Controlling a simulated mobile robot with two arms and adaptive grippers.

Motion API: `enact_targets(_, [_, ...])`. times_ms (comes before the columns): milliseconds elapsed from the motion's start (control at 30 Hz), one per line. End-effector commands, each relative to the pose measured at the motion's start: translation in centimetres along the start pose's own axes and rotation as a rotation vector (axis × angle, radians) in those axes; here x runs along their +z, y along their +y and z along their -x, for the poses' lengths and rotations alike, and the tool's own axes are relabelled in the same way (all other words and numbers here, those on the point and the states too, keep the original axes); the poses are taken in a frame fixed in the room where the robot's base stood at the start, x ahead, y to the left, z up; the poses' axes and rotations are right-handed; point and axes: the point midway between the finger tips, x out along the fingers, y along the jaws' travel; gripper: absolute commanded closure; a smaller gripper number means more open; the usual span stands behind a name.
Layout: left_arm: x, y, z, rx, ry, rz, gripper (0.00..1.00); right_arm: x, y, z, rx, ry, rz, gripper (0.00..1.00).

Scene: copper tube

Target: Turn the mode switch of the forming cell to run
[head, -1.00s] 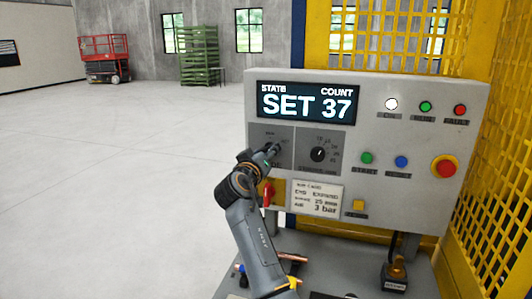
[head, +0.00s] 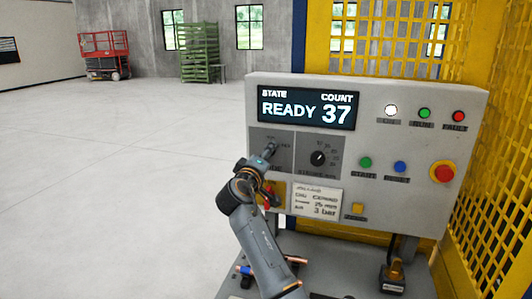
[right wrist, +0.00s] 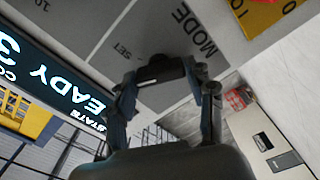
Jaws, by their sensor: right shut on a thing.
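The forming cell's control panel (head: 455,110) stands in front of me. Its screen (head: 305,107) reads READY and count 37. The mode switch (right wrist: 160,69) is a dark knob on a grey plate marked MODE and SET in the right wrist view. In the right wrist view the fingers of my right gripper (right wrist: 164,74) are closed on the switch, one on each side. My left gripper is not in view.
Green (head: 365,162) and blue (head: 400,167) buttons and a red stop button (head: 443,172) are on the panel's right. A yellow mesh guard (head: 490,210) rises behind and right. Copper pieces (head: 296,260) lie on the bench below.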

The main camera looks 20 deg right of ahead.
Motion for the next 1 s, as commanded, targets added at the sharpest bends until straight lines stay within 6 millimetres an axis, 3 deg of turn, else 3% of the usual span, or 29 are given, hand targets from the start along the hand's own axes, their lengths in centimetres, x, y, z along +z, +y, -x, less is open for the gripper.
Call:
enact_targets(500, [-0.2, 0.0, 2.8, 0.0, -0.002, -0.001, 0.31, 0.1, 0.2, -0.1, -0.001, -0.003, 0.382, 0.78])
enact_targets(1000, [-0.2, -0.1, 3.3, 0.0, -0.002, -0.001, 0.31, 0.1, 0.1, -0.1, 0.001, -0.003, 0.479, 0.78])
